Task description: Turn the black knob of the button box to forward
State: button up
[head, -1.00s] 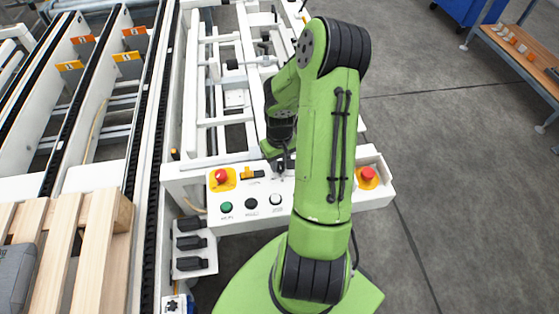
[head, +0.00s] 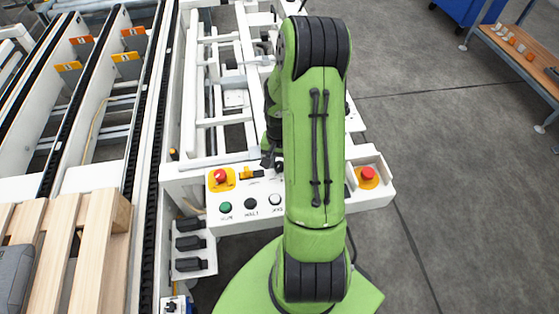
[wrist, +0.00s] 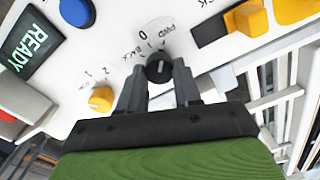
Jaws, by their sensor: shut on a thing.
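The black knob (wrist: 160,67) shows in the wrist view on the white face of the button box (wrist: 190,55). Its white pointer line runs roughly up and down in that picture. The printed labels 0, FWD and BACK lie above and to the left of it. My gripper (wrist: 158,77) has one finger on each side of the knob and is shut on it. In the head view, the button box (head: 296,208) is partly covered by my arm, and the knob cannot be made out there.
In the wrist view, a yellow knob (wrist: 101,99), a blue button (wrist: 76,12) and a green READY display (wrist: 34,48) lie left of the black knob. A yellow switch (wrist: 250,18) is at upper right. In the head view, red emergency buttons (head: 219,175) (head: 367,173) sit at both ends.

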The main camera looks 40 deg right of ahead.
aim_at(279, 164)
jog(key=shift+m, duration=0.5)
jog(key=o, duration=1)
jog(key=shift+o, duration=0.2)
jog(key=shift+r, duration=0.1)
notch_tip(279, 164, up, 16)
jog(key=p, duration=0.4)
jog(key=shift+a, duration=0.1)
